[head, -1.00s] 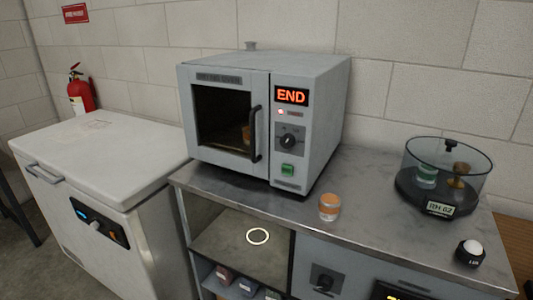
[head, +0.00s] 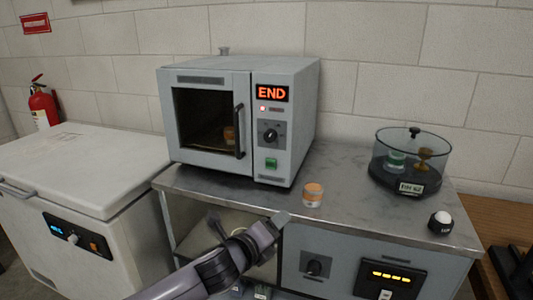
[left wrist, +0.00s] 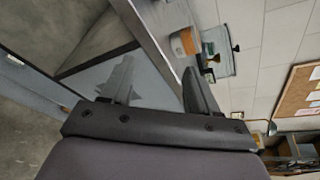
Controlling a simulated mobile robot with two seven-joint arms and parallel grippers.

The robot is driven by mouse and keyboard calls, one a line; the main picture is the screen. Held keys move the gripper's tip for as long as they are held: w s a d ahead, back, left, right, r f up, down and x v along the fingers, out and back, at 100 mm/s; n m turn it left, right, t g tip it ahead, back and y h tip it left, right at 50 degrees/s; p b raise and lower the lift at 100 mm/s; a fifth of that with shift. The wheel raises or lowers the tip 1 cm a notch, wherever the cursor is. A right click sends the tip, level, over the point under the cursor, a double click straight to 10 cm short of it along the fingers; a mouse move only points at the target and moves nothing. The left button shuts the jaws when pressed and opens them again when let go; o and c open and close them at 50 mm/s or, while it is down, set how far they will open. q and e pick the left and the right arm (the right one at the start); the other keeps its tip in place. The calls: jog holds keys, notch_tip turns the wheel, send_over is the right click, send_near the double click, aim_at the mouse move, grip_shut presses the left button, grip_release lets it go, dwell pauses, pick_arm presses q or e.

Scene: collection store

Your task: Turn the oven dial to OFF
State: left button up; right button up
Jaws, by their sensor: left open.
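The grey oven (head: 245,120) stands on the metal bench, its door shut and its display (head: 271,93) reading END in orange. The black oven dial (head: 270,133) is on the right-hand panel, below the display and above a green button (head: 271,163). The dial's marks are too small to read. My left gripper (head: 248,220) is open and empty, in front of the bench's front edge, below and apart from the dial. In the left wrist view, its two fingers (left wrist: 158,88) are spread with nothing between them; the dial is not in that view.
An orange-and-white jar (head: 313,195) stands on the bench in front of the oven. A glass desiccator (head: 408,165) and a white-topped black knob (head: 440,222) are at the right. A white chest freezer (head: 75,165) stands left.

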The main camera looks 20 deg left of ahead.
aim_at(269, 138)
pick_arm(q)
jog(key=w+a+r+m+t+y, duration=0.1)
jog(key=w+a+r+m+t, duration=0.2)
jog(key=r, duration=0.4)
jog(key=w+a+r+m+y, duration=0.2)
jog(key=w+a+r+m, duration=0.15)
jog(key=r+m, duration=0.35)
jog(key=shift+n, duration=0.7)
jog(key=shift+w+d+r+b, duration=0.1)
jog(key=shift+w+d, duration=0.05)
jog(key=shift+w, duration=1.05)
jog(key=shift+w+d+r+b, duration=0.15)
jog(key=shift+w, duration=1.1)
jog(key=shift+w+d+r+b, duration=0.1)
jog(key=shift+w+d, duration=0.05)
jog(key=shift+w, duration=1.05)
jog(key=shift+c, duration=0.2)
jog(key=c, duration=1)
